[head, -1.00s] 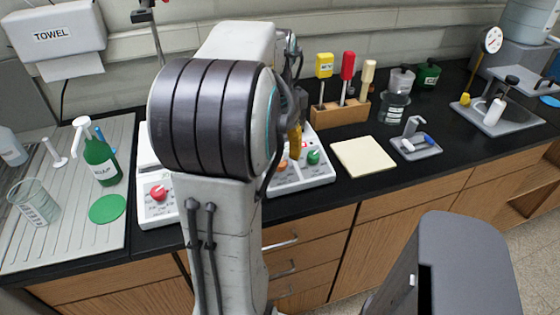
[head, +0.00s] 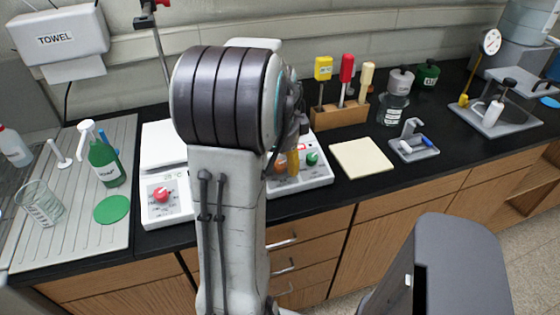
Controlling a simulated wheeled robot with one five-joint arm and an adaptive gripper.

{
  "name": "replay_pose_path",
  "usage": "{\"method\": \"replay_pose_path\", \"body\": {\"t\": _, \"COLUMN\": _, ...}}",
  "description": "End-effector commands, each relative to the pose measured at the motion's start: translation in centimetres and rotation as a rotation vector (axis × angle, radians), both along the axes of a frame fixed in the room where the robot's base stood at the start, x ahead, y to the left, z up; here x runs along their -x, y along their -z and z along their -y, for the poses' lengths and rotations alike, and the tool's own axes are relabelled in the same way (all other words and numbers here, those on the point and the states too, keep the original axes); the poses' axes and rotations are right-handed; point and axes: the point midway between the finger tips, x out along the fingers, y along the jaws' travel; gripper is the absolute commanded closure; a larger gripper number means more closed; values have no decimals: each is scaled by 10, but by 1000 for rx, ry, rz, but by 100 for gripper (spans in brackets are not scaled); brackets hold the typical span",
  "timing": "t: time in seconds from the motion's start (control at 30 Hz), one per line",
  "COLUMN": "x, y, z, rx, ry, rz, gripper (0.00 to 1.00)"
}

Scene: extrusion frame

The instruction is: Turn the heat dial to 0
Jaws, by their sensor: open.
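A white appliance (head: 150,215) stands on the black counter left of my arm, with a red dial (head: 162,195) and a small display on its front. White panel parts right of my arm (head: 318,178) carry an orange knob (head: 281,167) and a green knob (head: 311,159); my arm hides whether they join the left part. Labels are too small to tell which is the heat dial. My gripper (head: 293,163) shows only as a yellowish fingertip beside the orange knob, overlapping it slightly. It is open; the rest is hidden behind my arm. Contact cannot be told.
A green soap bottle (head: 103,160), a beaker (head: 40,203) and a green disc (head: 112,209) are at left. A wooden rack (head: 340,115) holds coloured-handled tools behind the panel. A cream pad (head: 361,159) and a grey tray (head: 414,148) lie to the right.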

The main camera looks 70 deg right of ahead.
Motion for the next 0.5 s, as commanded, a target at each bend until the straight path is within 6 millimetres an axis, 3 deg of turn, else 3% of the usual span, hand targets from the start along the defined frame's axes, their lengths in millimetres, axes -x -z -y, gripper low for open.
{"method": "replay_pose_path", "body": {"t": 0.5, "x": 0, "y": 20, "z": 4, "rx": 1, "ry": -1, "rz": 0, "gripper": 45}}
